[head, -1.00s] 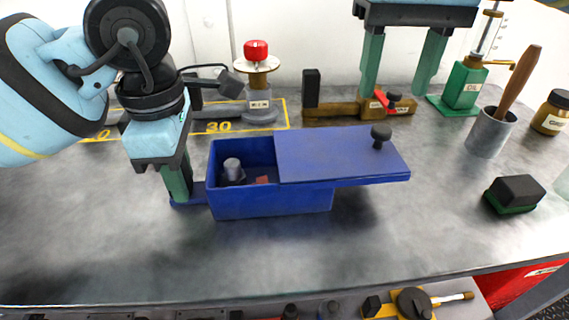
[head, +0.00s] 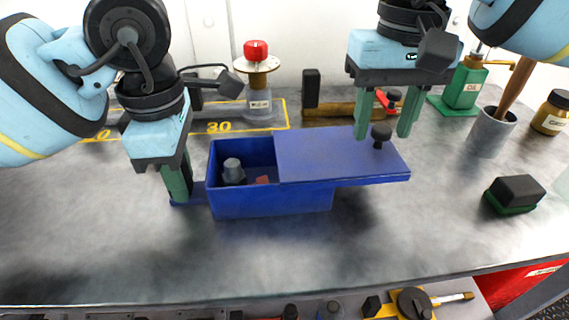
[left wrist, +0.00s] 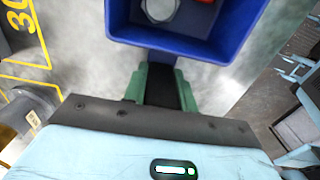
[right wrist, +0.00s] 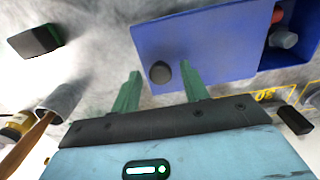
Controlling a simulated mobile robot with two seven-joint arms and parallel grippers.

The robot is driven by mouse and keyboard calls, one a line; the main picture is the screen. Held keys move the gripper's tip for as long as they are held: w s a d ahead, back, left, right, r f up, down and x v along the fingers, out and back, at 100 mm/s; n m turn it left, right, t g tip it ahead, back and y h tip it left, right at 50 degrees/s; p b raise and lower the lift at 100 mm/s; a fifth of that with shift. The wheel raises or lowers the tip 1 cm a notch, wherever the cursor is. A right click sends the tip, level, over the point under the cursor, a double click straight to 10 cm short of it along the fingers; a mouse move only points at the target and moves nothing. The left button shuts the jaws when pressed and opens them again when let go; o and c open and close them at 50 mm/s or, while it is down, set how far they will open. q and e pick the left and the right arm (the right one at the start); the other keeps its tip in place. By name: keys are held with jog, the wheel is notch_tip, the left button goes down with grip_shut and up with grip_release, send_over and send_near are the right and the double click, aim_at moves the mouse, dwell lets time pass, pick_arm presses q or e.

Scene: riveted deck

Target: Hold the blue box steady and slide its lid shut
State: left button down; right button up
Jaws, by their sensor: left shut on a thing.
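The blue box (head: 270,202) sits on the deck in the head view, its left part open, with a grey piece (head: 233,171) and a small red piece (head: 263,180) inside. Its blue lid (head: 325,155) is slid right and overhangs the right end. A dark knob (head: 381,131) stands on the lid. My left gripper (head: 180,198) is shut on the tab at the box's left end; the left wrist view shows its fingers (left wrist: 161,75) on it. My right gripper (head: 383,137) is open, its fingertips either side of the knob (right wrist: 160,73); contact is not clear.
The deck in front is clear.

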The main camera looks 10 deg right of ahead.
jog(key=c, duration=0.9)
jog(key=shift+o, duration=0.2)
jog(key=shift+a, duration=0.1)
jog(key=shift+s+a, duration=0.1)
jog(key=shift+a, duration=4.2)
jog(key=o, duration=1)
jog(key=shift+o, duration=0.2)
jog(key=shift+r, duration=0.15)
notch_tip(320, 180, up, 12)
notch_tip(320, 180, up, 5)
jog(key=shift+f, duration=0.1)
